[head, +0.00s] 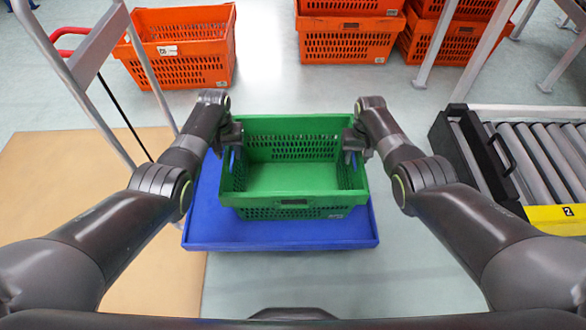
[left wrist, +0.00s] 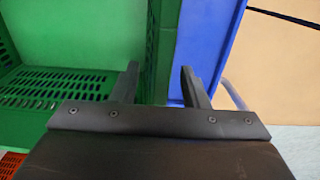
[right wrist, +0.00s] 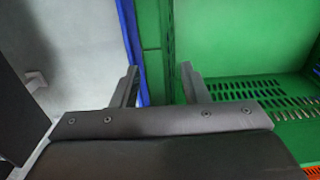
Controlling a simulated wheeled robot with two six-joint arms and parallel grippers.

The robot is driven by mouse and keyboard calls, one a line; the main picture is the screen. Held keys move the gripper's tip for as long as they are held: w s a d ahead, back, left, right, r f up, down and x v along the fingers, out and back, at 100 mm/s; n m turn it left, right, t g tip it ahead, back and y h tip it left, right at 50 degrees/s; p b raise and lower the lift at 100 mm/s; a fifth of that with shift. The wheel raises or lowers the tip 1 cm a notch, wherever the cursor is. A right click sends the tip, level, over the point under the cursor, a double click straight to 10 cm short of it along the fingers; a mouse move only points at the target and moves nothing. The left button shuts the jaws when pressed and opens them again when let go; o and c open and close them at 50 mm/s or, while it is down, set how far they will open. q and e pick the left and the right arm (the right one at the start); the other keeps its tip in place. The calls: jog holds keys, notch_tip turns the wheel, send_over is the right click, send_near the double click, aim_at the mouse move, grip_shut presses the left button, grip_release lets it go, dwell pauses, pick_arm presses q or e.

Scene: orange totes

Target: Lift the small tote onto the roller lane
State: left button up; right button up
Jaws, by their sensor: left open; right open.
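The small tote is a green, empty crate (head: 292,209) with slotted walls, standing upright on a blue platform (head: 280,235) in the middle of the head view. My left gripper (head: 233,150) is at the tote's left wall and my right gripper (head: 352,150) is at its right wall. In the left wrist view the left gripper (left wrist: 160,85) is open, its fingers on either side of the green wall (left wrist: 163,45). In the right wrist view the right gripper (right wrist: 160,82) is open, its fingers astride the opposite wall (right wrist: 168,35). Contact with the wall cannot be told. The roller lane (head: 530,165) lies at the right.
The lane has a black side plate (head: 470,155) and a yellow end (head: 556,218) marked 2. Orange totes (head: 180,47) stand on the floor at the back, some stacked (head: 348,45). Grey metal frame legs (head: 440,40) stand behind the lane. Brown board (head: 60,180) covers the left floor.

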jog(key=shift+c, duration=0.2)
pick_arm(q)
grip_shut()
pick_arm(e)
grip_shut()
jog(key=shift+r, duration=0.1)
